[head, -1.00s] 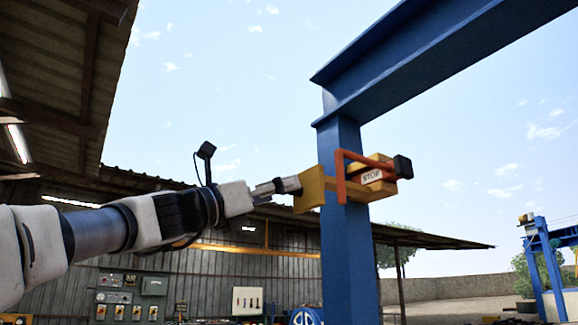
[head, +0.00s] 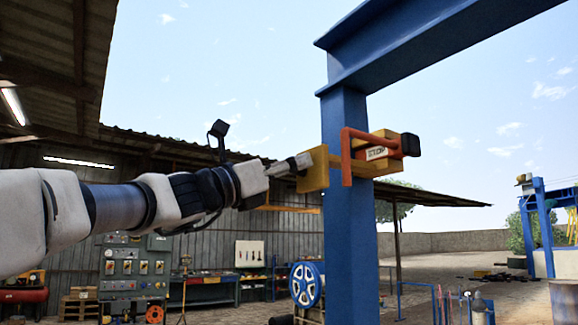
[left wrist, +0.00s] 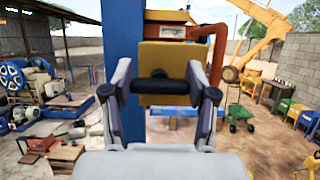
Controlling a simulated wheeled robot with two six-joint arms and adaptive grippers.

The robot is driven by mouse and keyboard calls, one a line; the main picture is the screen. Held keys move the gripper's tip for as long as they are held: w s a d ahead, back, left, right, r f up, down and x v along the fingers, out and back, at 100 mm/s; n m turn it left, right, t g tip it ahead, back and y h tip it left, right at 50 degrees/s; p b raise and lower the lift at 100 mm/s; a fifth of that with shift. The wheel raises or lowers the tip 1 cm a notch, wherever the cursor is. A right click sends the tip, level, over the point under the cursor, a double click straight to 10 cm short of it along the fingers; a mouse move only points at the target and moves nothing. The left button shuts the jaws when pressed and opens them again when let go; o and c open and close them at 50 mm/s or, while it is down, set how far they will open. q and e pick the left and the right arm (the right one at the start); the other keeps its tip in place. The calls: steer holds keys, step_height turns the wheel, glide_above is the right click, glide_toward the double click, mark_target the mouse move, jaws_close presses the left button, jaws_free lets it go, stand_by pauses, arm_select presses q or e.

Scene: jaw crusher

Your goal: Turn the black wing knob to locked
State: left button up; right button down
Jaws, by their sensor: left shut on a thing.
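The black wing knob (left wrist: 160,86) shows in the left wrist view as a level bar on the front of a yellow box (left wrist: 165,60). My left gripper (head: 301,161) has its fingers on either side of the knob, one at each end, and is shut on it. My right gripper is not in view.
A blue steel post (head: 346,240) carries the yellow box and joins a blue beam (head: 430,40) overhead. A shed with a control panel (head: 135,268) and a blue wheel (head: 306,285) stands behind. The air around my left arm is clear.

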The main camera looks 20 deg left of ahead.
arm_select(q)
steer(key=shift+m+h, duration=0.3)
steer(key=shift+m, duration=0.3)
steer(key=m+g+h+b, duration=0.1)
steer(key=m+g, duration=0.1)
steer(key=m, duration=0.1)
steer(key=shift+m, duration=0.4)
steer(key=m+g, duration=0.1)
steer(key=m, duration=0.1)
steer(key=m+g+h, duration=0.1)
steer(key=m, duration=0.2)
steer(key=shift+d+r, duration=0.1)
steer(key=m+g+p, duration=0.1)
steer(key=m, duration=0.2)
steer(key=shift+s+m+g+h+p, duration=0.1)
steer(key=shift+m+g+h+p, duration=0.2)
steer(key=shift+m+g, duration=0.1)
steer(key=m+g+p, duration=0.1)
steer(key=m+p, duration=0.1)
steer(key=m, duration=0.2)
steer(key=shift+g, duration=0.4)
steer(key=shift+d+f+m+g+y+p, duration=0.1)
steer(key=shift+m+g+y+p, duration=0.4)
steer(key=shift+m, duration=0.65)
steer(key=shift+f+m+g+y+p, duration=0.1)
steer(key=shift+m+y+p, duration=0.2)
steer(key=shift+m+p, duration=0.6)
steer(key=shift+m, duration=0.35)
